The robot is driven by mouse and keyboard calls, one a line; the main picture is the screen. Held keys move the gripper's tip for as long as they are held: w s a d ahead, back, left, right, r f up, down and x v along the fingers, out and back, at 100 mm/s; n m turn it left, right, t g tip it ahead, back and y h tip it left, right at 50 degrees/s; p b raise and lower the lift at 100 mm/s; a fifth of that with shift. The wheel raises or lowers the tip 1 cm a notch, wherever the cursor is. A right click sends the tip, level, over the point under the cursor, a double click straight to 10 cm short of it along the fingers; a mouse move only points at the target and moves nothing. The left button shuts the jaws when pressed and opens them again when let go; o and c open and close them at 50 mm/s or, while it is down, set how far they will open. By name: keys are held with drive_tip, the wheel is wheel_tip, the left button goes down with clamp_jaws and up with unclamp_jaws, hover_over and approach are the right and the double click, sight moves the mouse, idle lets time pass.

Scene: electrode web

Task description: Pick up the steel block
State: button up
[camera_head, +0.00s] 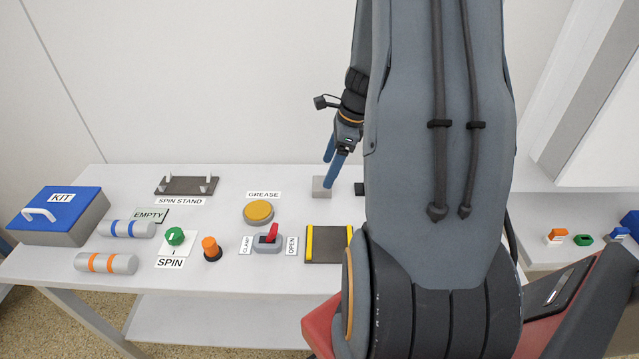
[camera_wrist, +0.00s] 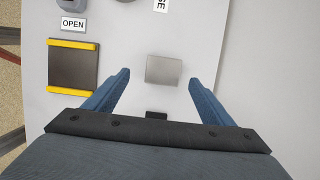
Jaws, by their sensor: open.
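The steel block (camera_wrist: 163,70) is a small grey square-topped block on the white table. In the wrist view it lies ahead of my gripper (camera_wrist: 160,80), roughly between the lines of its two blue fingers and apart from both. My gripper is open and empty. In the head view the steel block (camera_head: 321,187) stands near the back of the table, and my gripper (camera_head: 333,165) points down just above it, with the fingers overlapping part of the view behind.
A dark plate with yellow bars (camera_head: 329,245), a red-handled clamp switch (camera_head: 268,238) and a grease tin (camera_head: 258,213) stand nearby. A small black object (camera_wrist: 156,115) lies close to the block. A blue-lidded kit box (camera_head: 60,212) is at far left.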

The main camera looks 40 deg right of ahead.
sight(318, 191)
drive_tip(key=shift+f, duration=0.65)
drive_tip(key=shift+w+p+x, duration=0.15)
drive_tip(key=shift+p+x, duration=0.25)
drive_tip(key=shift+x, duration=0.75)
drive_tip(key=shift+w+p+x, duration=0.15)
drive_tip(key=shift+p+x, duration=0.25)
drive_tip(key=shift+x, duration=0.75)
drive_tip(key=shift+d, duration=0.15)
drive_tip(key=c, duration=1.4)
drive_tip(key=shift+r, duration=0.1)
